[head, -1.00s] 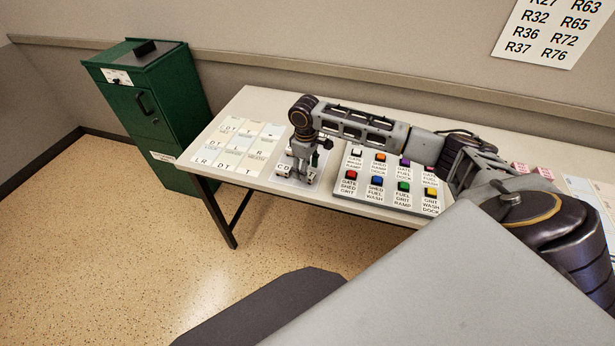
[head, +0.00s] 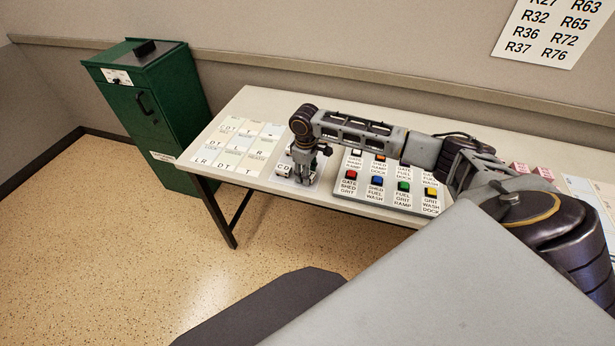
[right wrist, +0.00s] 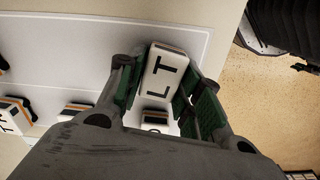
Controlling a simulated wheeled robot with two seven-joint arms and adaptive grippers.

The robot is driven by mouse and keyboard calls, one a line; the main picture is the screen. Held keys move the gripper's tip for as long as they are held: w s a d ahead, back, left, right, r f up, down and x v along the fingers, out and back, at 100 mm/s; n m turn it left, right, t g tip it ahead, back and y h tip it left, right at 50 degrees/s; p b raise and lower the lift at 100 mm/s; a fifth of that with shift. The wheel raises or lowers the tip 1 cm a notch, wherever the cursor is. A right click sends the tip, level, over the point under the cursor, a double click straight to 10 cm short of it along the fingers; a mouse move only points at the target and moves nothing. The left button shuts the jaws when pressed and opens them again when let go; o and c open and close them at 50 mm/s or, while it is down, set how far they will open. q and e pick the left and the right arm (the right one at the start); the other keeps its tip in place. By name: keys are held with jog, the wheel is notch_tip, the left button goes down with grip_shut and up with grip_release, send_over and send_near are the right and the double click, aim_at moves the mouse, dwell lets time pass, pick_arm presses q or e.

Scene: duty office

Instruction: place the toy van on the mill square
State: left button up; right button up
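My right gripper (head: 303,178) points down over the pale plate at the table's left half. In the right wrist view its green-padded fingers (right wrist: 158,98) stand apart on either side of a white toy van (right wrist: 166,72) lettered "LT". Whether the pads touch it is unclear. Another white van (right wrist: 154,117) shows partly between the fingers. A van lettered "CD" (head: 283,168) shows left of the gripper in the head view. The board of lettered squares (head: 236,147) lies left of the plate; its small words are too blurred to find the mill square. My left gripper is out of view.
More vans (right wrist: 77,110) with orange stripes stand left of the gripper. A panel of coloured buttons (head: 391,187) lies right of the plate, under my right forearm. A green cabinet (head: 150,110) stands beyond the table's left end. A code sheet (head: 548,32) hangs on the wall.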

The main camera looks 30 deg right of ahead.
jog(key=c, duration=0.4)
jog(key=shift+r, duration=0.75)
notch_tip(320, 180, up, 8)
jog(key=shift+r, duration=0.25)
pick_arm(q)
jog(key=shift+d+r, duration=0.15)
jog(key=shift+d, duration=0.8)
pick_arm(e)
jog(key=shift+r, duration=0.1)
